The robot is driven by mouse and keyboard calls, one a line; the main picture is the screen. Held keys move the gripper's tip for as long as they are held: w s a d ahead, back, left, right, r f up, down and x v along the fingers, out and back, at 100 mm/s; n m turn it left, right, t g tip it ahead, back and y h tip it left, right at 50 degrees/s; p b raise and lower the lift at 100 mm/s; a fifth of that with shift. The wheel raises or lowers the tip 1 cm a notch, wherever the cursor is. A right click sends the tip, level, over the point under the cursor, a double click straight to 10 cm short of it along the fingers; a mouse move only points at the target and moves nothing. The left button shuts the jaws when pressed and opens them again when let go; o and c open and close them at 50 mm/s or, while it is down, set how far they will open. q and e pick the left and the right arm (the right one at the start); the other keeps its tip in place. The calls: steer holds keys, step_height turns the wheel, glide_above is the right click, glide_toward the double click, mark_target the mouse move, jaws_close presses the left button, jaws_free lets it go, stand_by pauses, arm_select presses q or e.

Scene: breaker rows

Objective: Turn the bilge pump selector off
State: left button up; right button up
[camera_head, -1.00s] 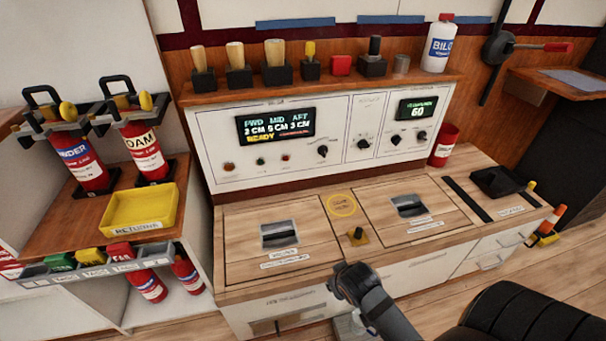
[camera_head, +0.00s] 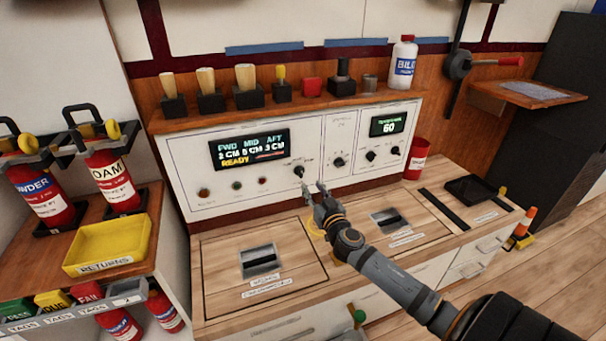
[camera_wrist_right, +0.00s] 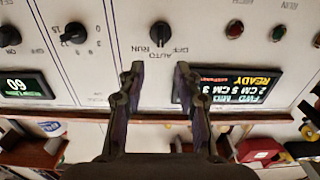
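The selector knob (camera_head: 299,171) is a small black rotary knob on the white panel, right of the lit display. In the right wrist view, which is upside down, the knob (camera_wrist_right: 160,34) has the labels RUN, AUTO and OFF beside it. Its pointer seems to face the AUTO side, but I cannot tell surely. My right gripper (camera_head: 314,187) is just below and right of the knob. In the wrist view its two fingers (camera_wrist_right: 154,77) are apart with nothing between them, and the knob lies beyond the tips, untouched. My left gripper is out of view.
The display (camera_head: 249,149) reads READY. Other knobs (camera_head: 338,162) sit to the right on the panel. Brushes and a white bottle (camera_head: 404,62) stand on the shelf above. The wooden counter (camera_head: 215,250) lies below; a yellow tray (camera_head: 108,245) is left.

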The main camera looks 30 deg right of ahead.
mark_target(301, 171)
steer(key=p+x, duration=0.1)
steer(key=x, duration=0.8)
steer(key=shift+w, duration=0.25)
steer(key=shift+c, duration=0.3)
jaws_close()
